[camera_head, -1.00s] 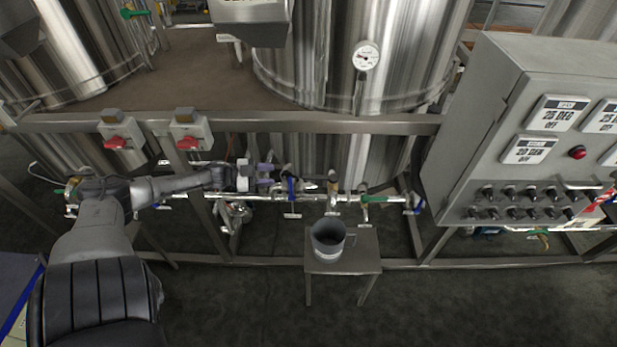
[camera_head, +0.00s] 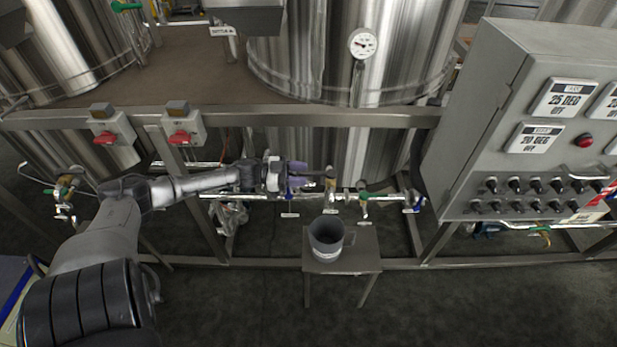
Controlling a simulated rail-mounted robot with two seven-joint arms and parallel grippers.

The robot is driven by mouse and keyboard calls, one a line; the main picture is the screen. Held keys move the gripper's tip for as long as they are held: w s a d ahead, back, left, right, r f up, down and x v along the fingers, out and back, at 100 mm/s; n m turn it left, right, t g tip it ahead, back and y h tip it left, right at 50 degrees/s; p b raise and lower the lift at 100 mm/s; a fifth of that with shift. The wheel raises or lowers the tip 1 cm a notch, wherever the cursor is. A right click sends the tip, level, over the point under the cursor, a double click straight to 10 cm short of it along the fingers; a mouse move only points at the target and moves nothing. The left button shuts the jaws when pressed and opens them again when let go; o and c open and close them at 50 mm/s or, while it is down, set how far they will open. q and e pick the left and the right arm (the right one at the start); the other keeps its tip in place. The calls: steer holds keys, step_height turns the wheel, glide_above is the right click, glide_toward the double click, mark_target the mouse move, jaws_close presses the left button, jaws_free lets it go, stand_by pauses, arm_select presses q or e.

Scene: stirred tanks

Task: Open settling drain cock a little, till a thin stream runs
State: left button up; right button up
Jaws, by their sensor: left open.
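My left gripper (camera_head: 312,176) reaches in from the left at the pipe run below the tank frame, its jaws open. Its fingers point right, close to a cock with an upright tan handle (camera_head: 331,182); I cannot tell whether they touch it. A blue-handled cock is mostly hidden behind the gripper. A green-handled cock (camera_head: 364,197) is to the right. Small tags hang below the cocks, too small to read, so I cannot tell which is the settling drain cock. A grey jug (camera_head: 327,241) stands below on a small stand (camera_head: 342,266). No stream shows. My right gripper is out of view.
A grey control cabinet (camera_head: 478,120) with switches juts out at the right. Two red-handled boxes (camera_head: 105,138) (camera_head: 181,137) sit on the frame rail (camera_head: 330,117). A dial gauge (camera_head: 362,44) is on the tank. The floor in front is open.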

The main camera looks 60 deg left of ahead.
mark_target(314, 174)
arm_select(q)
steer(key=shift+b+x, duration=0.3)
steer(key=shift+x, duration=1.1)
jaws_close()
